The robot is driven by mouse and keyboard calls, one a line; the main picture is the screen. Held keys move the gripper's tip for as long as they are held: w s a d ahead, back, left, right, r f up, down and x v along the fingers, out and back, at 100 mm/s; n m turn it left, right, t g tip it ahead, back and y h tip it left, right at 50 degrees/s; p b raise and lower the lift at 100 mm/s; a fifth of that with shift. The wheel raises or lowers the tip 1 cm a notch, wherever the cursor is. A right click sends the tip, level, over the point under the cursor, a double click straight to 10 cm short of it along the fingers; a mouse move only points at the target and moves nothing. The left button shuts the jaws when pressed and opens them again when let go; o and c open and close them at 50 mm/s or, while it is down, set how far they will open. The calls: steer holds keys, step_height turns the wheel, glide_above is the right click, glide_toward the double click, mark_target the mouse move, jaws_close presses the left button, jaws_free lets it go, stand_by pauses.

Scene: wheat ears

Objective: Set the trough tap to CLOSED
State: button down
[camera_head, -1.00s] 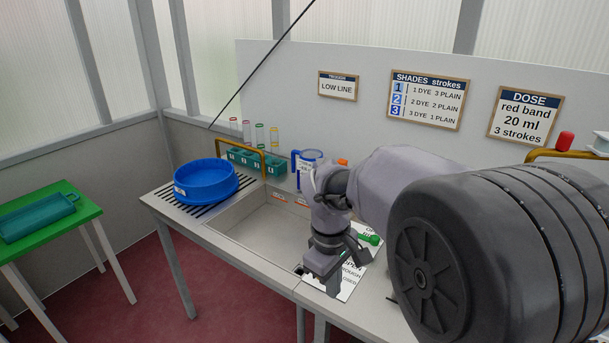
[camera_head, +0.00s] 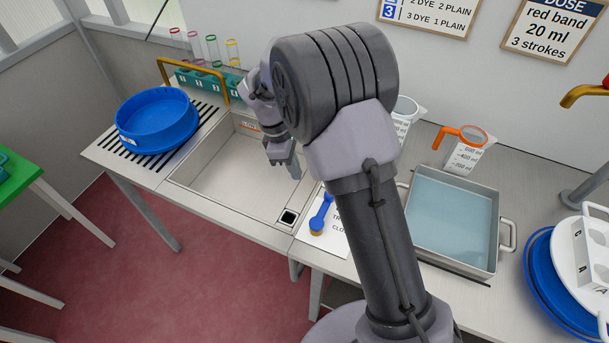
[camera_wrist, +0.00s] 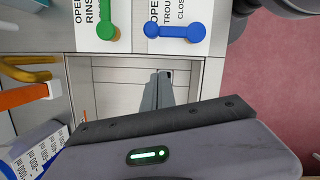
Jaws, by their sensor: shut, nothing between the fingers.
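The trough tap (camera_head: 321,213) is a blue lever with a brass-coloured base under its front end. It lies beside and over a white card (camera_head: 338,240) lettered for the trough. In the wrist view the blue lever (camera_wrist: 176,31) runs left to right across the card (camera_wrist: 179,8), which reads OPEN, TROUGH and CLOSED. My gripper (camera_head: 293,172) is shut and empty, above the basin, left of and apart from the lever. In the wrist view its fingertips (camera_wrist: 161,74) are below the lever.
A green lever (camera_wrist: 106,26) sits on a rinse card beside the blue one. The sink basin (camera_head: 215,183) is empty. A blue bowl (camera_head: 157,121) stands left on the slatted drainer. A metal pan of liquid (camera_head: 452,218) and a jug with an orange handle (camera_head: 468,150) are right.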

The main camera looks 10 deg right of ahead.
steer(key=d+f+b, duration=0.1)
steer(key=f, duration=0.1)
steer(key=s+d+f+b, duration=0.1)
steer(key=d+f, duration=0.1)
steer(key=f, duration=0.1)
steer(key=s+d+f, duration=0.1)
steer(key=d+f, duration=0.1)
steer(key=shift+d+f+b, duration=0.25)
steer(key=shift+f+b, duration=0.1)
steer(key=shift+b, duration=0.05)
